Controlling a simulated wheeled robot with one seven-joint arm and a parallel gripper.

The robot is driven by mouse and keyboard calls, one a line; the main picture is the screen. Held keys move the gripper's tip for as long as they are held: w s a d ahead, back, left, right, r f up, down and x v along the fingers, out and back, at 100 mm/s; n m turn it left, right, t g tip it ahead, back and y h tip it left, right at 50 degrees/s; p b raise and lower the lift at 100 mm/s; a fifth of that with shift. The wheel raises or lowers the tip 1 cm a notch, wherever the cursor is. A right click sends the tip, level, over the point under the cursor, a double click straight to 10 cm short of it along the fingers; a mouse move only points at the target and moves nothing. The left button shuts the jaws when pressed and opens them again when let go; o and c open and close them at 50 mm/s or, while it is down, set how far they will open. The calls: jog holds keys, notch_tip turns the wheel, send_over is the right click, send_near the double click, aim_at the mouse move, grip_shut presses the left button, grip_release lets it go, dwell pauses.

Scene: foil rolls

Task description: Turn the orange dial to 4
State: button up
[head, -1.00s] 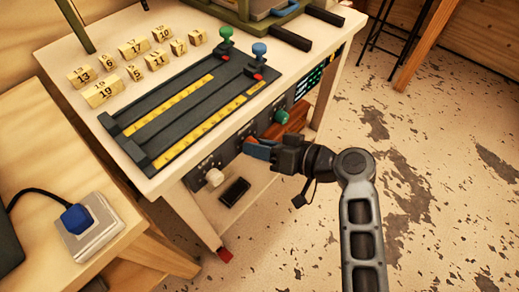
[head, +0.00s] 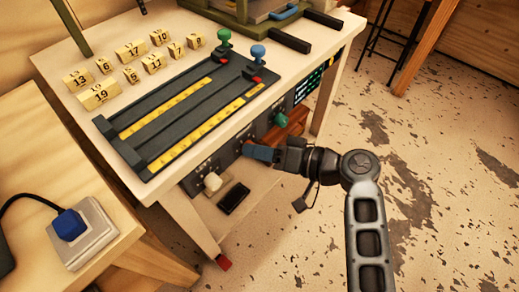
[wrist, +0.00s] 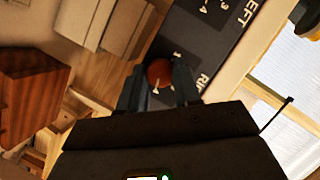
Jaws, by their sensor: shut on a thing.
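The orange dial (wrist: 160,72) sits on the dark front panel (wrist: 192,35) of the bench, between my two fingers in the wrist view. A pale pointer mark on it points toward the bottom of that picture. Printed numbers and the words LEFT and RIGHT show on the panel; the number at the pointer is not readable. My gripper (wrist: 160,88) is shut on the dial. In the head view my gripper (head: 252,151) reaches the panel from the right and hides the dial.
A green dial (head: 280,120) and a white dial (head: 213,181) flank my gripper on the panel. Above are two sliders with green (head: 224,36) and blue (head: 258,52) knobs. Numbered wooden blocks (head: 99,95) stand on the bench. Open floor lies to the right.

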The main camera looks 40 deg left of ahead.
jog(key=o, duration=1)
jog(key=shift+o, duration=0.2)
jog(key=shift+d, duration=0.1)
jog(key=v, duration=0.7)
jog(key=shift+d, duration=0.3)
jog(key=shift+w, duration=0.15)
